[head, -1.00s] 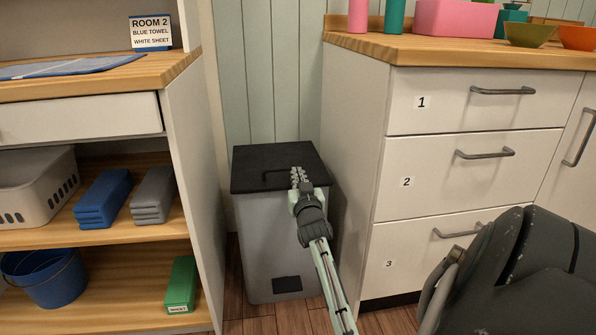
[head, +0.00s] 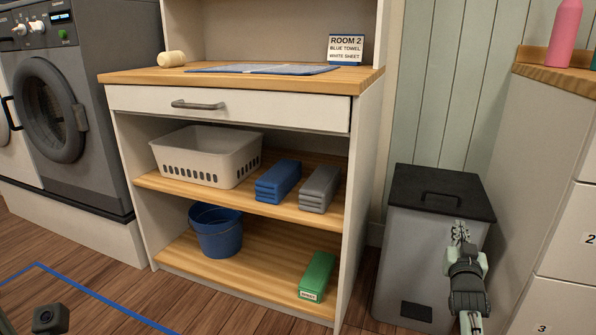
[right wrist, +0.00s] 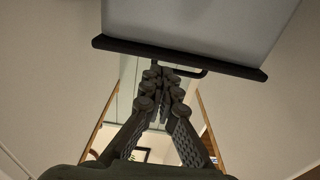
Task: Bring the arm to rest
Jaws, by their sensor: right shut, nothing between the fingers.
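My right gripper (head: 461,235) is in front of the grey bin with the black lid at the right of the head view. Its fingers are together with nothing between them. In the right wrist view the fingers of the gripper (right wrist: 167,72) point toward the dark lid edge and its handle; whether they touch it I cannot tell. The bin (head: 408,262) stands upright with its lid (head: 440,185) shut. My left gripper is not clearly in view.
A shelf unit holds a white basket (head: 205,157), a blue towel stack (head: 278,181), a grey one (head: 320,188), a blue bucket (head: 217,232) and a green box (head: 317,276). A washing machine (head: 70,110) stands left. White drawers (head: 560,255) stand right of the bin. Floor shows at lower left.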

